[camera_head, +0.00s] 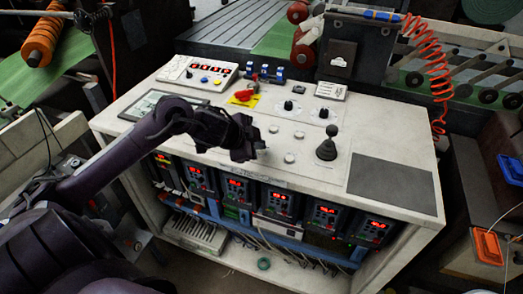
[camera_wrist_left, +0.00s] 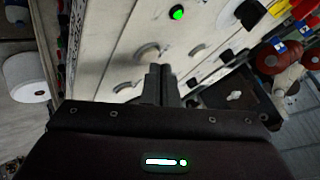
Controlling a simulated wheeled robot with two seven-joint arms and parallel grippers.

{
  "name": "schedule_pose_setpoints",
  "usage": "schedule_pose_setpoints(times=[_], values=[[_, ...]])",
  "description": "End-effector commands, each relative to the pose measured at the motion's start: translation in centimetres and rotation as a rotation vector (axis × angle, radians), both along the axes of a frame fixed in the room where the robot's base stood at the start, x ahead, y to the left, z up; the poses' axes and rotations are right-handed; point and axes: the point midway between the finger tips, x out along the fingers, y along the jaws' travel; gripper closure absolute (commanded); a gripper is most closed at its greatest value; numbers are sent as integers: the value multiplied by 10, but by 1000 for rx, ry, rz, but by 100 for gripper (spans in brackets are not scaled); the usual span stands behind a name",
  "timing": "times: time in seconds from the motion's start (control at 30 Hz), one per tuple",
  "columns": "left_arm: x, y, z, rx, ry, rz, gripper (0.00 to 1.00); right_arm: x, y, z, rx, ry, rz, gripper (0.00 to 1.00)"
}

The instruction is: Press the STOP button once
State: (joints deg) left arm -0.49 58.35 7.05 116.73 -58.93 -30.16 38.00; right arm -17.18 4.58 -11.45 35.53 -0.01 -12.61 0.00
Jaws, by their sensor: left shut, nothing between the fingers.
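The white control panel (camera_head: 215,105) fills the middle of the head view. Several small pale round buttons sit on it, one (camera_head: 299,135) right of my left gripper and another (camera_head: 289,157) just beyond its fingertips. No STOP lettering is readable, so I cannot tell which button is STOP. A red control on a yellow plate (camera_head: 243,97) lies behind the gripper. My left gripper (camera_head: 258,149) is shut and empty over the panel, hiding part of it. In the left wrist view its fingers (camera_wrist_left: 161,72) point between pale round buttons (camera_wrist_left: 148,52), with a green-lit button (camera_wrist_left: 177,13) farther off. Contact cannot be told.
A black joystick (camera_head: 327,150) stands right of the buttons, and two dark knobs (camera_head: 289,107) (camera_head: 323,113) stand behind them. A dark flat pad (camera_head: 391,184) covers the right end. Red-lit modules (camera_head: 280,202) sit below the front edge.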

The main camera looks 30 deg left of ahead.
Motion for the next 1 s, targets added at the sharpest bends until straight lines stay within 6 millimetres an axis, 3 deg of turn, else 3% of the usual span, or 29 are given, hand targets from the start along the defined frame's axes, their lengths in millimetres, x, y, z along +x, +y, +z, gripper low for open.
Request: schedule_pose_setpoints(times=[1.0], values=[[0,0,-9,0,2,-1,100,0,0,-4,0,0,0,45]])
